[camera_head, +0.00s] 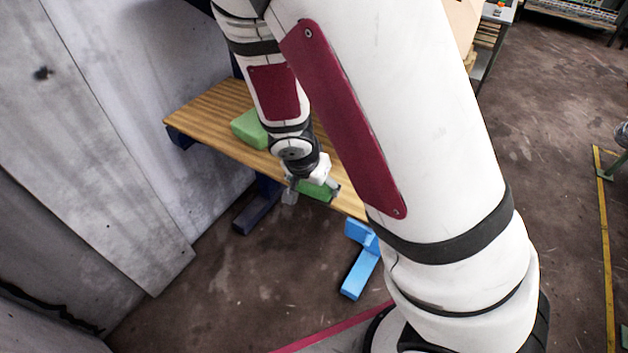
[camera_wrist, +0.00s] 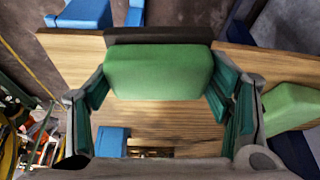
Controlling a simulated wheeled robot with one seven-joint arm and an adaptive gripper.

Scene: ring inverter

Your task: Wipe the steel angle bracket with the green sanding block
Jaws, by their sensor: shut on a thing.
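My gripper (camera_head: 312,186) is low over the front edge of the wooden bench. In the wrist view my gripper (camera_wrist: 158,88) is shut on a green block (camera_wrist: 158,72), one finger at each end; it looks like the sanding block. The held block also shows partly in the head view (camera_head: 318,191), mostly behind my gripper. A dark strip (camera_wrist: 160,35) runs along the block's far side; I cannot tell whether it is part of the block or the steel angle bracket. I cannot make out the bracket clearly in either view.
A second green block (camera_head: 248,128) rests on the wooden bench (camera_head: 205,108), left of my gripper; it also shows at right in the wrist view (camera_wrist: 290,106). A grey wall (camera_head: 130,110) stands close on the left.

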